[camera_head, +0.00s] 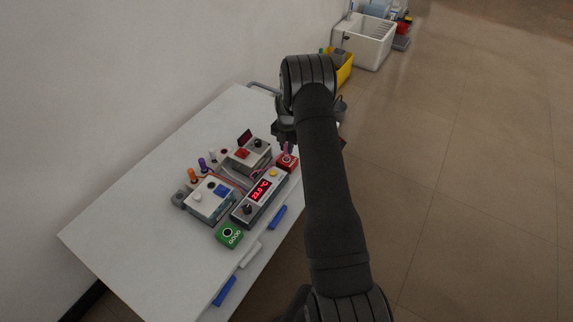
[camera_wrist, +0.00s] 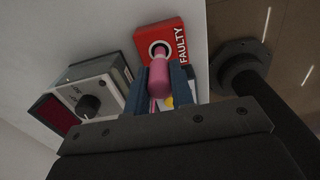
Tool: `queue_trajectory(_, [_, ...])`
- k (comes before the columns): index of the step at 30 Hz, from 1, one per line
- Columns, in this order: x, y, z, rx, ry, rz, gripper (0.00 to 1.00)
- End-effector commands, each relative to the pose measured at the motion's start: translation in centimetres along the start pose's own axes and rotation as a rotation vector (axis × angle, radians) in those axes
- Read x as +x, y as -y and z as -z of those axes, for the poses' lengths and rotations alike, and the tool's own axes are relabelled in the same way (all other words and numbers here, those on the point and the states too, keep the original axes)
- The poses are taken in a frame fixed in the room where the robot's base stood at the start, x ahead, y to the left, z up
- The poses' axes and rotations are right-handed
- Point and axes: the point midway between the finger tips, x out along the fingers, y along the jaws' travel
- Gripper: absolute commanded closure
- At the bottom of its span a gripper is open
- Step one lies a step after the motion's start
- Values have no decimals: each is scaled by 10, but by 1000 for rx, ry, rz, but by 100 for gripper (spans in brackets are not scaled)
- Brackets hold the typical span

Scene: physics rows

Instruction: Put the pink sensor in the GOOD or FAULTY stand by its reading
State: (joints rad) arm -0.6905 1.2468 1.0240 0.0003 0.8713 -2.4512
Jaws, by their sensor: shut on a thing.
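The pink sensor (camera_wrist: 160,75) is between the fingers of my gripper (camera_wrist: 165,85) in the wrist view. My gripper is shut on it. The sensor's far end is over the round hole of the red FAULTY stand (camera_wrist: 178,35); I cannot tell how deep it sits. In the head view the FAULTY stand (camera_head: 287,161) is at the table's right edge, with the pink sensor (camera_head: 286,147) above it. The green GOOD stand (camera_head: 229,235) is at the near end and shows no sensor. The meter with a red display (camera_head: 262,190) stands between the stands; it appears to read 23.0 °C.
A box with a blue switch (camera_head: 210,200) and a box with a red button (camera_head: 245,155) stand behind the meter, with wires between. Orange and purple pieces (camera_head: 198,168) stand by them. The table's left part (camera_head: 120,220) is clear.

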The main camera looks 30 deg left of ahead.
Motion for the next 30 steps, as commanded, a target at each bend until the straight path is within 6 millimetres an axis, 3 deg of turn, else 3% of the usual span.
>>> queue_trajectory(30, [19,0,0,0,0,0,100])
